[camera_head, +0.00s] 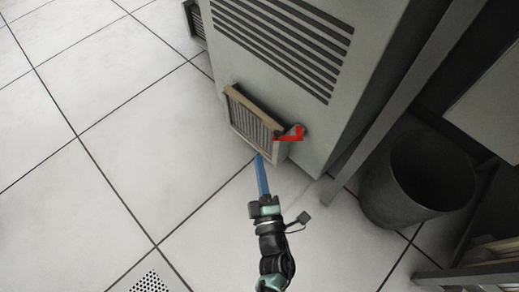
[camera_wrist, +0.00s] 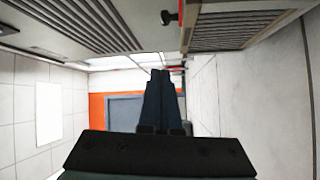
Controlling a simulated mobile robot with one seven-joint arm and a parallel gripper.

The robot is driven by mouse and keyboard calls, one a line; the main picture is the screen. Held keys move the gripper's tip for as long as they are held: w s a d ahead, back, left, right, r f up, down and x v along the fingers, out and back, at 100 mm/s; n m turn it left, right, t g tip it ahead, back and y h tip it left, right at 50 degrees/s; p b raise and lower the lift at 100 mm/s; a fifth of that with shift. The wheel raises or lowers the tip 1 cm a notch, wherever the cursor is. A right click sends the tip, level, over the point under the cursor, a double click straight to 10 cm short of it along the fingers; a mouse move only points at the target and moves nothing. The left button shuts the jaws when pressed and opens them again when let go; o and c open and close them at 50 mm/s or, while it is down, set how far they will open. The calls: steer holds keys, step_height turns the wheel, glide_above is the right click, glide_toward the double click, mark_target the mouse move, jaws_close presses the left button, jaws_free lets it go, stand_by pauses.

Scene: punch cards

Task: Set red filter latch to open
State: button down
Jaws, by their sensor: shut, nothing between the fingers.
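The filter (camera_head: 252,125) is a slatted panel in a tan frame, low on the side of a grey cabinet. The red latch (camera_head: 290,133) is a small bent red piece at the filter's right edge. A bit of red also shows just beyond my fingertips in the wrist view (camera_wrist: 177,69). My gripper (camera_head: 260,158) has blue fingers pressed together with nothing between them. Its tips are just below the filter's lower edge, left of and below the latch. Whether they touch the filter I cannot tell. The wrist view shows the closed fingers (camera_wrist: 160,73) near the filter's slats (camera_wrist: 240,30).
The grey vented cabinet (camera_head: 360,90) stands behind the filter. A dark round bin (camera_head: 415,185) stands to the right, past a grey post (camera_head: 400,95). A black knob (camera_wrist: 168,17) shows in the wrist view. Tiled floor (camera_head: 120,130) is clear on the left.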

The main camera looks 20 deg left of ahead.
steer(key=f+b+x, duration=0.1)
steer(key=b+x, duration=0.3)
steer(key=x, duration=0.5)
steer(key=d, duration=0.2)
steer(key=w+d, duration=0.1)
steer(key=d, duration=0.1)
steer(key=shift+b, duration=0.35)
steer(key=shift+s+d+p, duration=0.4)
steer(key=shift+d+p, duration=0.05)
steer(key=shift+d, duration=0.15)
